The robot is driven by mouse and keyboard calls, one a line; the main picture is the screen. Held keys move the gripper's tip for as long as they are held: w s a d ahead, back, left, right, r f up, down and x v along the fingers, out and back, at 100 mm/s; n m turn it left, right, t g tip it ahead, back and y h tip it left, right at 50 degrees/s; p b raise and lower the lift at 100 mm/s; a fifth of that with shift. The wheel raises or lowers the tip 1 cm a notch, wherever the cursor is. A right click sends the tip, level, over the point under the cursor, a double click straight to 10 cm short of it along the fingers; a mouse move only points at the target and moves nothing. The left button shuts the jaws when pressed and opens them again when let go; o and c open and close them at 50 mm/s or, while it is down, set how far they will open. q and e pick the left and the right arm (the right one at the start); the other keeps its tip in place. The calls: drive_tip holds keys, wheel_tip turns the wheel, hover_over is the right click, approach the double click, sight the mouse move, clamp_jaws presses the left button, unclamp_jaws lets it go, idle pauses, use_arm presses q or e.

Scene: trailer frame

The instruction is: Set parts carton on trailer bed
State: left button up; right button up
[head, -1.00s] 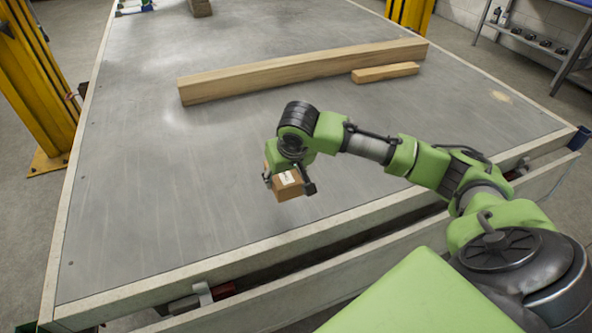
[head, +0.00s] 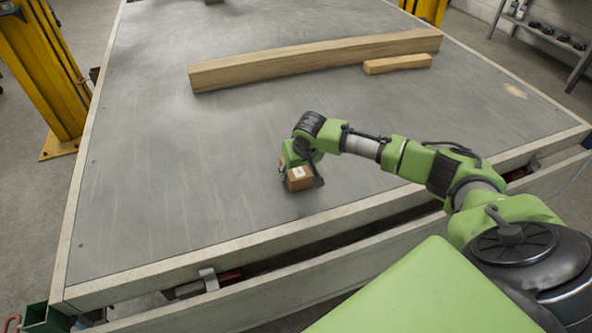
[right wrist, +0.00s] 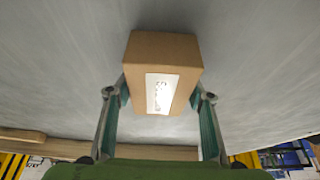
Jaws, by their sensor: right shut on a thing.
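The parts carton (head: 299,178) is a small brown box with a white label. It is between the fingers of my right gripper (head: 300,180), over the near part of the grey trailer bed (head: 180,190). The right wrist view shows the carton (right wrist: 162,75) between the two fingers of the gripper (right wrist: 160,95), which is shut on it. The carton is low and close to the bed surface; I cannot tell whether its underside touches. My left gripper is not in view.
A long wooden beam (head: 310,62) and a short wood block (head: 397,64) lie on the bed beyond the carton. Yellow posts (head: 45,75) stand beside the bed. A shelf (head: 545,40) is at the back right. The bed left of the carton is clear.

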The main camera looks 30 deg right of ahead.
drive_tip(key=o, duration=1.4)
drive_tip(key=shift+f, duration=0.1)
drive_tip(key=shift+c, duration=0.2)
drive_tip(key=v, duration=1.2)
drive_tip(key=shift+s+p, duration=0.15)
drive_tip(key=shift+p, duration=0.2)
